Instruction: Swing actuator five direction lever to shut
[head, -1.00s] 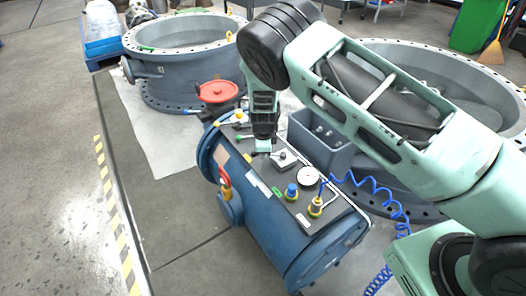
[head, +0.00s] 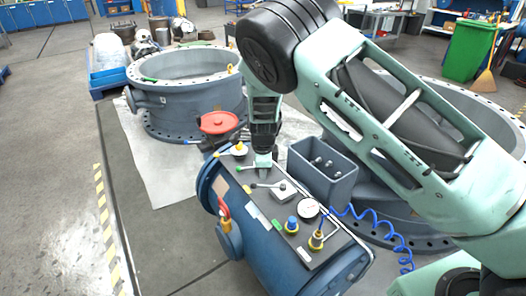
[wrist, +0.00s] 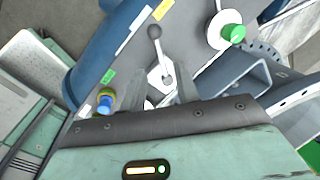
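The blue cylindrical actuator (head: 262,262) lies in front of me with a dark panel on top. Its direction lever is a grey stick with a ball knob (wrist: 155,32), rising from a light square block (wrist: 163,80). In the head view the block (head: 283,191) sits mid-panel and the lever (head: 265,185) points left. My gripper (head: 263,163) is above the panel, on the far side of the lever. In the wrist view its blurred fingers stand apart on either side of the block, with nothing between them gripped. Exact fingertip contact cannot be told.
A green-knobbed control (wrist: 233,33) and a blue knob (head: 291,224) flank the lever. A gauge (head: 308,209) and coiled blue hose (head: 368,220) are nearby. A grey open box (head: 322,172) stands right of the panel. A red handwheel (head: 219,122) is behind.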

